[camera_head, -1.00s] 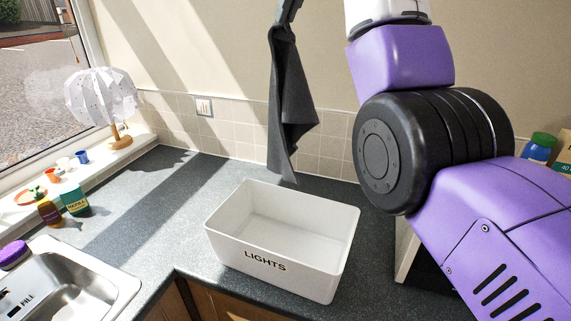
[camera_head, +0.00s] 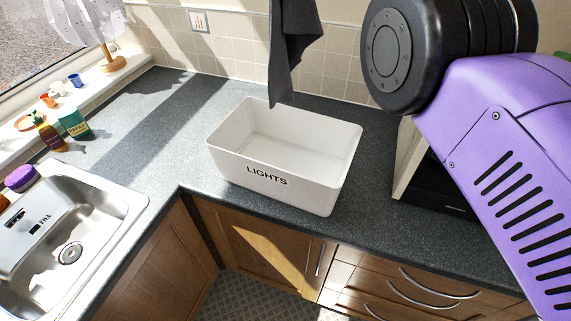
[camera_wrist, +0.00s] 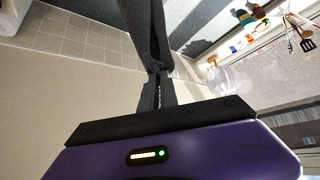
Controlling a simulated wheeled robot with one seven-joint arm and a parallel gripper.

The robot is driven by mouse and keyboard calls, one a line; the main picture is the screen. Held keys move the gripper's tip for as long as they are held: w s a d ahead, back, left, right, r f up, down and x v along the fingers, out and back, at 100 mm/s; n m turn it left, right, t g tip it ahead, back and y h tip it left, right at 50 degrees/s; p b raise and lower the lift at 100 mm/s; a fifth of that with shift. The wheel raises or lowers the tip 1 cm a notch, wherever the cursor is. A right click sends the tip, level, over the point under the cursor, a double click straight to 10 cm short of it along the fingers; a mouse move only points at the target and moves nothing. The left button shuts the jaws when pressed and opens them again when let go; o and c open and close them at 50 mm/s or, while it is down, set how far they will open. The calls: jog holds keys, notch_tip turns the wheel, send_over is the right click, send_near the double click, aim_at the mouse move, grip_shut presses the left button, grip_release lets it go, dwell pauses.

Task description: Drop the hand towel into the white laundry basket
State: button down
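The dark grey hand towel (camera_head: 294,48) hangs down from above the head view's top edge. Its lower tip shows in front of the white basket's back rim; I cannot tell how high above the basket it is. The white laundry basket (camera_head: 318,196), marked LIGHTS, stands upright on the counter, and its visible inside is empty. My gripper (camera_wrist: 157,82) shows in the wrist view, its fingers shut on the towel (camera_wrist: 143,28). In the head view my gripper is out of frame above.
A steel sink (camera_head: 112,200) is at the left. Bottles and small cups stand near the sill, with a white lamp (camera_head: 105,62) behind. A white-sided box with a dark front (camera_head: 408,165) stands right of the basket, under my arm. The dark counter (camera_head: 150,120) left of the basket is clear.

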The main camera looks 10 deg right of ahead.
notch_tip(320, 180, down, 46)
jog(key=b, duration=2.3)
jog(key=shift+f, duration=0.25)
jog(key=c, duration=1.5)
grip_release()
jog(key=shift+c, duration=0.2)
jog(key=o, duration=0.6)
notch_tip(320, 180, up, 12)
jog(key=p, duration=1.2)
